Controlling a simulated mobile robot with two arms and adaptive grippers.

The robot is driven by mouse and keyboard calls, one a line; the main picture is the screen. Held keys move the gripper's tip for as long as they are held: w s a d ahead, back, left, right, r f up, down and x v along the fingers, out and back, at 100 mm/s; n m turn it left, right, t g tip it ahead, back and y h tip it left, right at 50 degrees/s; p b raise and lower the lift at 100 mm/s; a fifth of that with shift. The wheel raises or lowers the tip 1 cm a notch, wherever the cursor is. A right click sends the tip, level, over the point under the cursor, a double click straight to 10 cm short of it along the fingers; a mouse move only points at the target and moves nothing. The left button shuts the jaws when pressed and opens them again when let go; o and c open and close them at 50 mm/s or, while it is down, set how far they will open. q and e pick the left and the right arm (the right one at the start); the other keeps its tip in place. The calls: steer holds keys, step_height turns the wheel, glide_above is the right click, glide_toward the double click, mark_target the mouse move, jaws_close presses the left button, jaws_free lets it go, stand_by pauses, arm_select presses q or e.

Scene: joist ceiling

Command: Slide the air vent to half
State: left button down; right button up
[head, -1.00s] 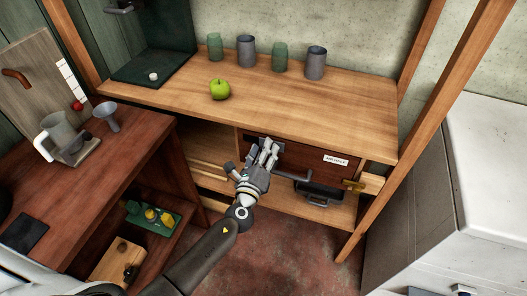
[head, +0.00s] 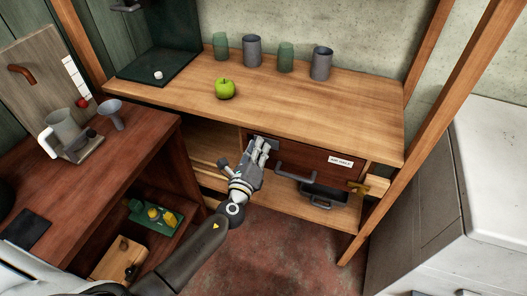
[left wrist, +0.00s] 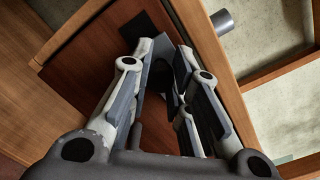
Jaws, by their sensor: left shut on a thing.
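A dark red-brown panel (head: 315,165) with a white label (head: 340,162) is set under the wooden worktop. A grey bar handle (head: 294,173) stands out from it. A dark plate (head: 270,142) shows at the panel's upper left, partly behind my fingers; I cannot tell for sure whether it is the air vent. My left gripper (head: 262,150) is at this plate, left of the bar handle. In the left wrist view, my left gripper (left wrist: 160,85) has its fingers around a dark piece (left wrist: 158,77), mostly hidden between them. My right gripper is not in view.
A dark tray with a grey handle (head: 320,203) sits below the panel. A brass latch (head: 358,187) is at its right. A red-brown bench (head: 100,170) is at left. A wooden post (head: 430,125) stands at right.

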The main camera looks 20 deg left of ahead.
arm_select(q)
steer(key=c, duration=1.3)
jaws_free()
steer(key=s, duration=1.2)
steer(key=shift+d, duration=0.15)
steer(key=s+a+f+n+g+p, duration=0.1)
steer(key=s+a+f+n+g, duration=0.15)
steer(key=f, duration=0.65)
steer(key=s+a+f+n+g+y, duration=0.1)
steer(key=s+f+n+g, duration=0.25)
steer(key=f, duration=0.55)
steer(key=s+a+f+n+g+p, duration=0.1)
steer(key=s+a+f+n+g, duration=0.2)
steer(key=f, duration=0.6)
steer(key=s+d+f+n+g, duration=0.1)
steer(key=s+f+n, duration=0.4)
steer(key=s, duration=0.5)
steer(key=s+d+f+n+g+h, duration=0.1)
steer(key=s+f+n+g, duration=0.3)
steer(key=s, duration=0.6)
steer(key=s+f+n+g+p, duration=0.1)
steer(key=s+f+n+g, duration=0.2)
steer(key=s+f+n, duration=0.3)
steer(key=s+f, duration=0.2)
steer(key=s, duration=0.3)
steer(key=shift+d+f, duration=0.15)
steer(key=shift+d, duration=0.25)
